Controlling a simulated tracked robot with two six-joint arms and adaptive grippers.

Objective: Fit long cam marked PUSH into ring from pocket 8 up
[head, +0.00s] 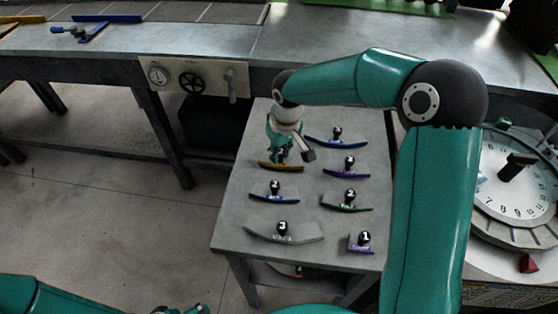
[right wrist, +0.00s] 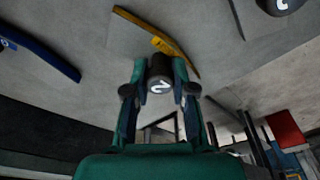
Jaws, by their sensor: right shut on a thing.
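My right gripper (head: 284,152) is over the far left of the small grey table. It is shut on the black knob of a yellow-edged cam (head: 281,167). In the right wrist view the knob (right wrist: 160,76), marked 2, sits between the fingers, and the cam's yellow curved edge (right wrist: 160,40) shows behind it. Its lettering is too small to read. The ring (head: 520,185), a round dial with numbers round it, stands at the right, partly hidden by my right arm. My left gripper (head: 182,310) is barely in view at the bottom edge; its jaws are unclear.
Several other knobbed cams lie on the table (head: 240,208): blue (head: 268,197), grey (head: 260,233), small purple (head: 359,249), green-purple (head: 345,207), purple (head: 345,173) and far blue (head: 330,141). A red block (head: 528,264) lies by the dial. A workbench (head: 200,45) stands behind.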

